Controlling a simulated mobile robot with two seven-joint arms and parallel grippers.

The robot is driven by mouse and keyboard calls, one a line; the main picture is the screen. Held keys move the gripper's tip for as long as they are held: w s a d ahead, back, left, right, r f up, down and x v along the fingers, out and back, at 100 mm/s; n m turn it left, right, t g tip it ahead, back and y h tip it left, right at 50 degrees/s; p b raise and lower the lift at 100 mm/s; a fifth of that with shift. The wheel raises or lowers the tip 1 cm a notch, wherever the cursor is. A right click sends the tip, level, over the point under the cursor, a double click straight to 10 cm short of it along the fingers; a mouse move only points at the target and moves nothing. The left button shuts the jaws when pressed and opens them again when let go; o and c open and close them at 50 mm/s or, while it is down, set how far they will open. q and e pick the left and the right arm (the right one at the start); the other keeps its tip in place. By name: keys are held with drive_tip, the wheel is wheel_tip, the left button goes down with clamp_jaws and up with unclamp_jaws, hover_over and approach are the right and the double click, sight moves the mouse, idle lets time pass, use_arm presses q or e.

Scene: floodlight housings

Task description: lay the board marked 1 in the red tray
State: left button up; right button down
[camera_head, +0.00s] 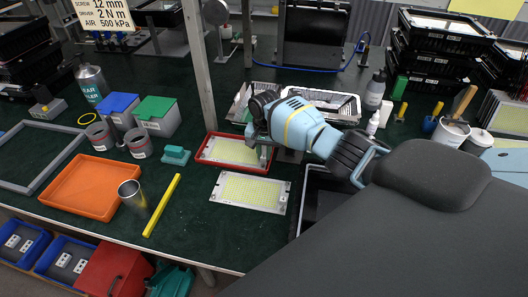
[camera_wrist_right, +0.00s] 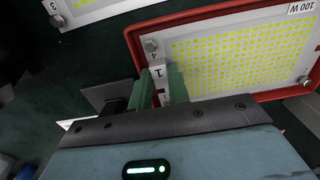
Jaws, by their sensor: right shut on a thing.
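The board marked 1 (camera_wrist_right: 235,58) is a pale plate with a dense grid of yellow dots. It lies within the rim of the red tray (camera_wrist_right: 215,12); the head view shows the board (camera_head: 230,151) and tray (camera_head: 205,162) at the middle of the bench. My right gripper (camera_wrist_right: 163,88) is shut on the board's edge at the "1" label, its green fingers on either side. In the head view the right gripper (camera_head: 265,155) is over the tray's right end. I cannot tell whether the board touches the tray floor. My left gripper is not in view.
Another yellow-patterned board (camera_head: 250,191) lies on the green bench in front of the tray. A teal block (camera_head: 175,155), a yellow bar (camera_head: 162,205), a metal cup (camera_head: 132,194) and an orange tray (camera_head: 82,187) are to the left. A grey post (camera_head: 197,65) stands behind the tray.

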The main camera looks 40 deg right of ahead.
idle(0.4)
drive_tip(key=c, duration=1.3)
unclamp_jaws()
drive_tip(key=shift+f, duration=0.1)
drive_tip(key=shift+o, duration=0.2)
wheel_tip(320, 180, up, 7)
drive_tip(key=shift+r+p, duration=0.1)
drive_tip(key=shift+p, duration=0.7)
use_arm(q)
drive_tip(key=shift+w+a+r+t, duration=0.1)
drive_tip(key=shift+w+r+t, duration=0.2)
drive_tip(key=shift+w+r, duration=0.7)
use_arm(e)
drive_tip(key=shift+r, duration=0.35)
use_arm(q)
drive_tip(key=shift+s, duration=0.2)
